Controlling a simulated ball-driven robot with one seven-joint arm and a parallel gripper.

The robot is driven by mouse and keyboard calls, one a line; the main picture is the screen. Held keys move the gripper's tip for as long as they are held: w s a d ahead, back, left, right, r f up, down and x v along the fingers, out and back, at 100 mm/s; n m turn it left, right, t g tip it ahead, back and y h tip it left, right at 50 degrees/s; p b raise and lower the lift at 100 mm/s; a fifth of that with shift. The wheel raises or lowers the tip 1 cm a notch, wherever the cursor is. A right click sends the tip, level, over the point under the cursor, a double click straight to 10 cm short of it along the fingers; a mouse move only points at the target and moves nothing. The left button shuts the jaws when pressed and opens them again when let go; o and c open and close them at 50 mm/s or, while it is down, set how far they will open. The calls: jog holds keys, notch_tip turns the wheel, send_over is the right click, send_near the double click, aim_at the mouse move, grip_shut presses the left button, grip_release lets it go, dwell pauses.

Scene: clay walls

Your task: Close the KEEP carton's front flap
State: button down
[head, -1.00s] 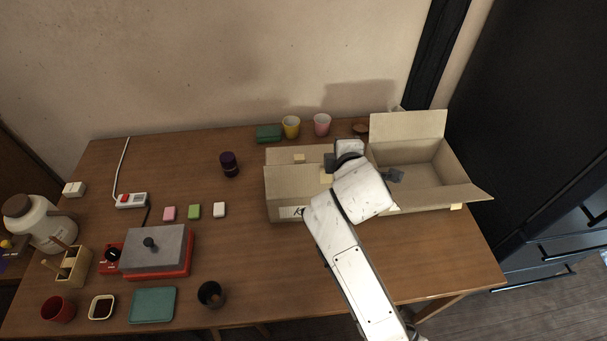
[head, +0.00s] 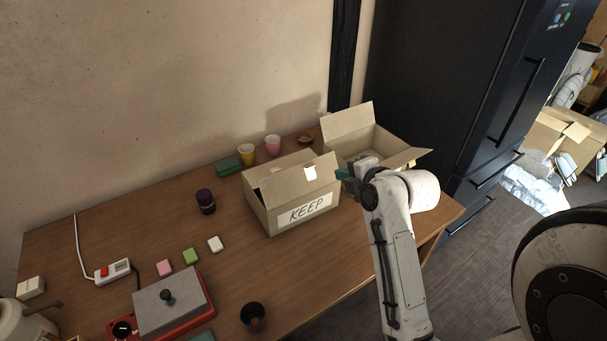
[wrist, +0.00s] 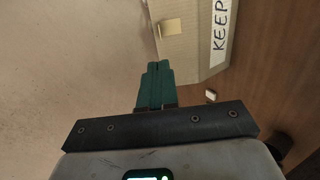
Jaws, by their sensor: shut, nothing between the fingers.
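The KEEP carton (head: 258,212) stands on the table, its white KEEP label facing front. Its front flap (head: 296,185) stands up at a tilt above the label and carries a pale tab (head: 311,173). Another flap (head: 287,163) shows behind it, and a dark gap shows at the left end. My gripper (head: 343,174) has teal fingers, shut and empty, just right of the front flap's right end. I cannot tell whether they touch it. In the wrist view the shut fingers (wrist: 155,88) point toward cardboard (wrist: 190,55), with the label at the upper right.
A second carton (head: 347,125) stands open behind my gripper, flaps spread. A yellow cup (head: 246,154), a pink cup (head: 273,145) and a green block (head: 228,166) stand behind. A dark purple jar (head: 205,201) is to the left.

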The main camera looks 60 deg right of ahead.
jog(key=p, duration=0.2)
send_near(309, 166)
jog(key=x, duration=0.5)
jog(key=shift+d+f, duration=0.1)
jog(key=shift+w, duration=0.15)
jog(key=shift+w+d+b, duration=0.5)
jog(key=shift+w+d, duration=0.25)
jog(key=shift+w, duration=0.35)
jog(key=shift+w+d+g, duration=0.25)
jog(key=shift+w+g, duration=0.05)
jog(key=shift+w, duration=0.1)
jog(key=shift+w+d+g+y, duration=0.3)
jog(key=shift+g+y, duration=0.1)
jog(key=shift+y, duration=0.1)
jog(key=shift+g+y, duration=0.3)
jog(key=shift+g, duration=0.3)
jog(key=shift+b+x, duration=1.3)
jog(key=shift+x, duration=1.95)
